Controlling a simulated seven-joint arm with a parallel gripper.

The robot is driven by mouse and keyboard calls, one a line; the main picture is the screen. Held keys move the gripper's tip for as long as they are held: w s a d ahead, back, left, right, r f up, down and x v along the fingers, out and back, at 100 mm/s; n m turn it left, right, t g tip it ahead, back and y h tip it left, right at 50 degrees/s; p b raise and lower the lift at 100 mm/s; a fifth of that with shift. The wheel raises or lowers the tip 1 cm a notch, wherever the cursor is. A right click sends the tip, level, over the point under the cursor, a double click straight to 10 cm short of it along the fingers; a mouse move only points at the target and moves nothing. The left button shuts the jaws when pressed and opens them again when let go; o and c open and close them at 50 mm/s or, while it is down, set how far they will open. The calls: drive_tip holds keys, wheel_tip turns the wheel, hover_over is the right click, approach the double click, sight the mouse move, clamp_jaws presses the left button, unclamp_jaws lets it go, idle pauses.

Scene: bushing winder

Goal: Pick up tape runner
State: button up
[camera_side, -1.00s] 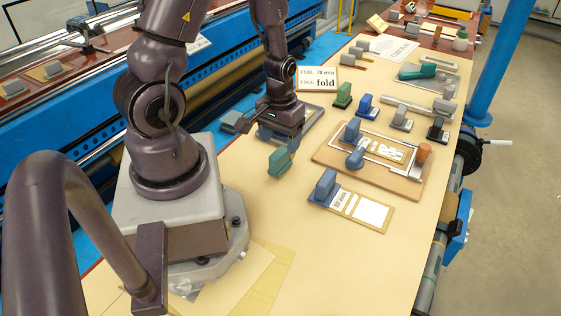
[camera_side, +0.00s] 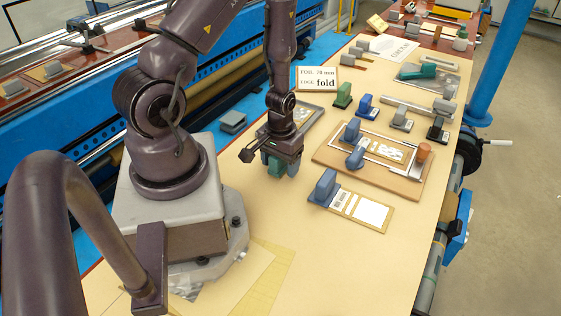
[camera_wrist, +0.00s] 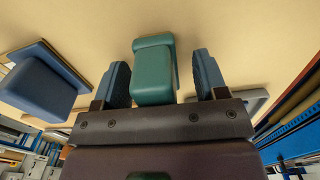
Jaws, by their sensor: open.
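A green block-shaped tool (camera_side: 277,169), taken here as the tape runner, stands on the tan table under my gripper (camera_side: 281,163). In the wrist view the green tool (camera_wrist: 153,70) lies between the two blue fingers of my gripper (camera_wrist: 163,80). The fingers are open, with a visible gap on each side of the tool. In the side view the gripper hides most of the tool's top.
A blue-handled tool (camera_side: 324,187) is to the right, beside a label card (camera_side: 366,211). A wooden board (camera_side: 400,182) carries more blue-handled pieces. A grey tray (camera_side: 312,116) and a sign (camera_side: 317,79) are behind. The near table is mostly clear.

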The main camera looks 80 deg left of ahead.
drive_tip(key=c, duration=1.1)
drive_tip(key=shift+o, duration=0.2)
drive_tip(key=shift+r, duration=0.1)
wheel_tip(320, 180, up, 10)
drive_tip(key=shift+f, duration=0.1)
drive_tip(key=o, duration=0.4)
drive_tip(key=shift+c, duration=1.3)
